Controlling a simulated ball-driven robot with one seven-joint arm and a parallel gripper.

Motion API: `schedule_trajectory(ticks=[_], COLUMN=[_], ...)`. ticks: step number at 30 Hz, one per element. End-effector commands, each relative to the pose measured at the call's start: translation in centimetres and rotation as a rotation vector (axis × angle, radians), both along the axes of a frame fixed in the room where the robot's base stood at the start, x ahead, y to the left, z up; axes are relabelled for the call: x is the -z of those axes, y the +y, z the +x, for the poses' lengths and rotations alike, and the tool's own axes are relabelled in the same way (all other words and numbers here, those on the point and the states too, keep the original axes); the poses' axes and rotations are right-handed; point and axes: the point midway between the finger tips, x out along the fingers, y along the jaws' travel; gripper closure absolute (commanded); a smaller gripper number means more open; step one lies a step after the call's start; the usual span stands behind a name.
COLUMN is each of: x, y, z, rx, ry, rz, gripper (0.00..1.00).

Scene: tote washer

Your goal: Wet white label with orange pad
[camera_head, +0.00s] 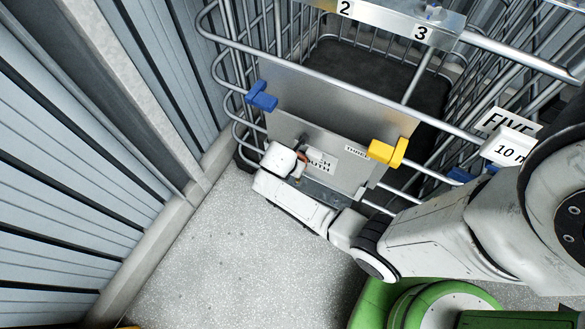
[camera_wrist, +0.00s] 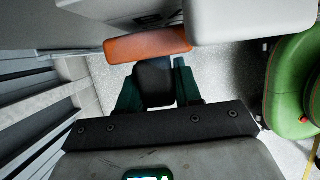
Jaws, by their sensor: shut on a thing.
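The orange pad (camera_wrist: 140,46) shows across the top middle of the wrist view, with a dark block below it between the fingers. My gripper (camera_wrist: 158,84) is shut on the pad by that block. In the head view only a small bit of the orange pad (camera_head: 303,160) shows, beside a white rounded block. The white label (camera_head: 322,164), with black letters partly hidden at its left, is on a grey metal panel. The pad is close to the label's left side. I cannot tell whether they touch. The fingers are hidden in the head view.
The metal panel (camera_head: 285,98) hangs on a barred cart, with a blue clip (camera_head: 261,97) at left and a yellow clip (camera_head: 387,152) at right. A ribbed wall (camera_head: 60,185) stands left. The speckled floor (camera_head: 230,260) is clear.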

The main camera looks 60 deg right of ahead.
Motion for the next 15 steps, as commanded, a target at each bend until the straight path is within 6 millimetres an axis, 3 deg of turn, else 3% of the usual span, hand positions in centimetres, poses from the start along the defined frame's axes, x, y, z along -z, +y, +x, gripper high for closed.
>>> schedule_trajectory(ticks=[15], x=[0.0], y=[-1.2], z=[0.0], rx=[0.000], ry=[-0.001], rz=[0.000], gripper=[0.98])
